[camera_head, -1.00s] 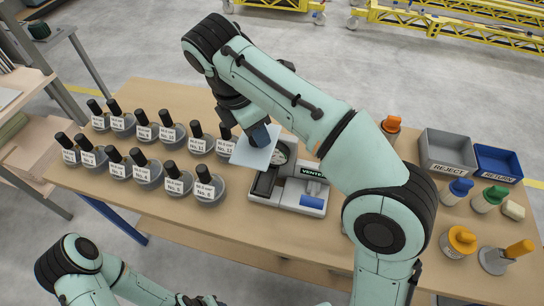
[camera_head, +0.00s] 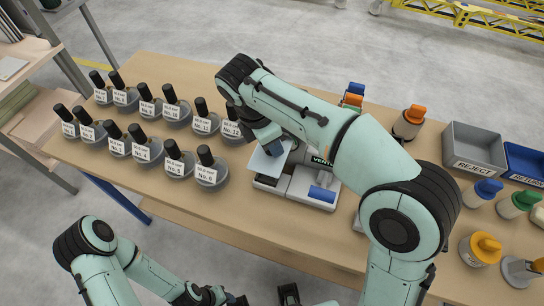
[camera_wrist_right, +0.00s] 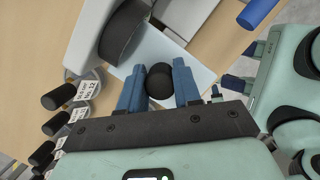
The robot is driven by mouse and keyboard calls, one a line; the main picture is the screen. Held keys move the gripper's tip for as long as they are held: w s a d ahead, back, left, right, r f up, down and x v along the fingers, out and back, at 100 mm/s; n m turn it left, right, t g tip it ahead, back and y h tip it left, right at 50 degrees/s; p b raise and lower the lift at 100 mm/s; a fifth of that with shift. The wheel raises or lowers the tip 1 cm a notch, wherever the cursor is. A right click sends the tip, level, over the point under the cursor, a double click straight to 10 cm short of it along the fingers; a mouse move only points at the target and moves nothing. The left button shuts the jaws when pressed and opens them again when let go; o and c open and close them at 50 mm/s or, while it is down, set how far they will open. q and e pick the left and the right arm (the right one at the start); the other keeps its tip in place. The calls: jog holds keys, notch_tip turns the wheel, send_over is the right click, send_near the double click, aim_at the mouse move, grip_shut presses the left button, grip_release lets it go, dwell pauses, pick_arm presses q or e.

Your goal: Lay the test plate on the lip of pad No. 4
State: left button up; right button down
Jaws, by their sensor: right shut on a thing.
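The test plate (camera_head: 264,166) is a thin pale-blue square under my right gripper (camera_head: 272,143). In the right wrist view, the plate (camera_wrist_right: 193,68) lies beyond the blue fingers (camera_wrist_right: 160,88), which are shut about its black knob (camera_wrist_right: 160,80). The plate is tilted in the head view, over or just in front of the grey device marked VENT; I cannot tell if they touch. Pad No. 4 (camera_head: 150,154), a grey disc with black handle and white label, stands in the front row, left of the plate. My left gripper (camera_head: 236,299) is at the bottom edge, its jaws unclear.
Several similar pads stand in two rows, with No. 6 (camera_head: 212,172) nearest the plate. The device (camera_head: 314,190) has a blue part. The grey REJECT tray (camera_head: 473,150) and blue RETURN tray (camera_head: 524,162) are at right, near coloured-handled items. The front table strip is clear.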

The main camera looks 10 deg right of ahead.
aim_at(260, 156)
pick_arm(q)
jog(key=shift+s+f+b, duration=0.3)
jog(key=shift+f+b, duration=0.2)
jog(key=shift+f, duration=0.15)
pick_arm(e)
jog(key=shift+f, duration=2.55)
jog(key=shift+f, duration=0.2)
jog(key=c, duration=0.8)
grip_release()
jog(key=shift+r, duration=0.1)
pick_arm(q)
jog(key=r+p, duration=0.1)
jog(key=w+r+p, duration=0.1)
jog(key=r+p, duration=0.1)
jog(key=shift+w+r, duration=0.3)
jog(key=shift+w, duration=0.1)
pick_arm(e)
jog(key=v, duration=1.2)
jog(key=shift+r, duration=0.15)
